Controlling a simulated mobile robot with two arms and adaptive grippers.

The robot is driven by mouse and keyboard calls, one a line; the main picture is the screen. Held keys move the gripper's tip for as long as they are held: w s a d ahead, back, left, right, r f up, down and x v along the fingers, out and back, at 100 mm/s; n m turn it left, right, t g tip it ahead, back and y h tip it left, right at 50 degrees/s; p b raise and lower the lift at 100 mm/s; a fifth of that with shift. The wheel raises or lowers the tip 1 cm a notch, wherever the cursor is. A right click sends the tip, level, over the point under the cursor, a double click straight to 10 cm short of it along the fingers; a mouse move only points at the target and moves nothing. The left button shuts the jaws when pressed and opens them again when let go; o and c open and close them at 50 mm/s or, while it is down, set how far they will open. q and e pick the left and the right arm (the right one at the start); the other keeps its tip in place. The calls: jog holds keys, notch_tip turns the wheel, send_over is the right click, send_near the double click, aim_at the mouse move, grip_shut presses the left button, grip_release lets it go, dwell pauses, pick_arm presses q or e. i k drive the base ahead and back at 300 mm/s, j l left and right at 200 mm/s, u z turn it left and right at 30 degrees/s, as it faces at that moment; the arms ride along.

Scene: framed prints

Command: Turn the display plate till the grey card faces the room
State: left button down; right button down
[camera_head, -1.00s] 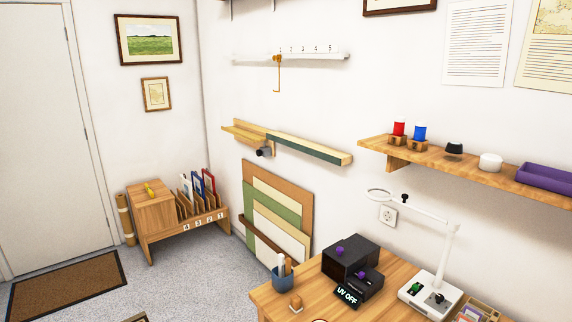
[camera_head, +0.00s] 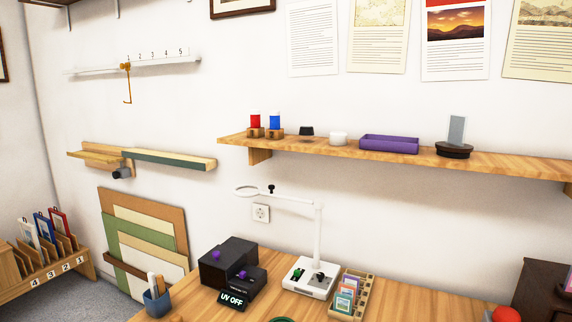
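On the right part of the wall shelf, a thin upright grey plate (camera_head: 456,130) stands on a round dark brown base (camera_head: 454,150). It looks like the display plate. A narrow grey face shows towards me; its other face is hidden, and I cannot tell whether the grey is a card. Neither of my grippers is in view.
The wooden shelf (camera_head: 500,161) also holds a purple tray (camera_head: 389,144), a white round piece (camera_head: 338,139), and red and blue spools. Below, the wooden desk (camera_head: 400,303) carries a black UV box (camera_head: 232,262), a magnifier lamp (camera_head: 318,240) and a card box (camera_head: 350,293).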

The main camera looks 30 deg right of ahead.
aim_at(441, 145)
jog(key=l+z, duration=0.1)
jog(key=z, duration=1.65)
jog(key=k+l, duration=0.05)
